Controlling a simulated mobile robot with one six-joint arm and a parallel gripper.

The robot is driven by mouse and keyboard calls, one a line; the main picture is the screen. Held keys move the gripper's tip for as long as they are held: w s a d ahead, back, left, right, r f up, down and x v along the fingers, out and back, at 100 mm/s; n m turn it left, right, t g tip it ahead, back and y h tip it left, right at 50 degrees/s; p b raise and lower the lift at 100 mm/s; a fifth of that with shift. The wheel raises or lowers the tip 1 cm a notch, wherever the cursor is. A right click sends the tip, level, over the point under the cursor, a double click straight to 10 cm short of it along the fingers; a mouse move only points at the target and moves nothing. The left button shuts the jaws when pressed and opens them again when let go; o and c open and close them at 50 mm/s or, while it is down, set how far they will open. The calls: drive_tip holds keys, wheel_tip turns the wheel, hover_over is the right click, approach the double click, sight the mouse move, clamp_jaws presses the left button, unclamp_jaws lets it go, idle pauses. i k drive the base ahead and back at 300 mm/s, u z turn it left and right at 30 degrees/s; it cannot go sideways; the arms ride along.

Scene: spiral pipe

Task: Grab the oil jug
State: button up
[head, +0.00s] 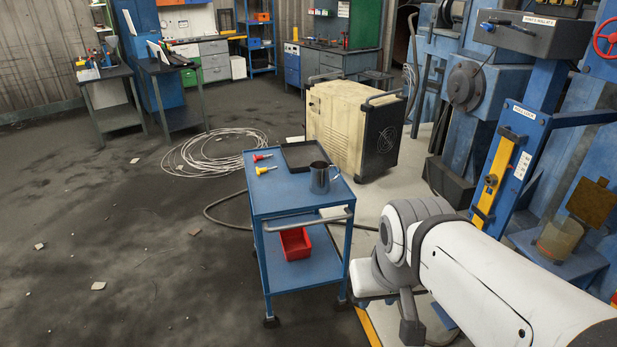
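The oil jug appears to be the grey metal jug (320,178) standing upright on the top shelf of a blue cart (282,200), near its right edge. Nothing holds it. My white arm (480,275) reaches in from the lower right, and its end is right of the cart, apart from the jug. White and grey parts show below the arm's joint, but my gripper's fingers cannot be made out clearly, nor whether they are open or shut.
A black tray (302,156) and red and yellow screwdrivers (264,169) share the cart top. A red bin (295,243) sits on the lower shelf. A cream machine (350,125) stands behind. Blue machinery (520,140) is at right. Coiled cable (215,152) lies behind left; the left floor is mostly open.

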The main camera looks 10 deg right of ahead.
sight(319, 180)
drive_tip(key=z, duration=0.5)
drive_tip(key=k, duration=0.1)
drive_tip(key=u, duration=2.45)
drive_tip(key=i, duration=1.2)
drive_tip(key=z, duration=2.75)
drive_tip(key=i, duration=1.2)
drive_tip(key=u, duration=0.05)
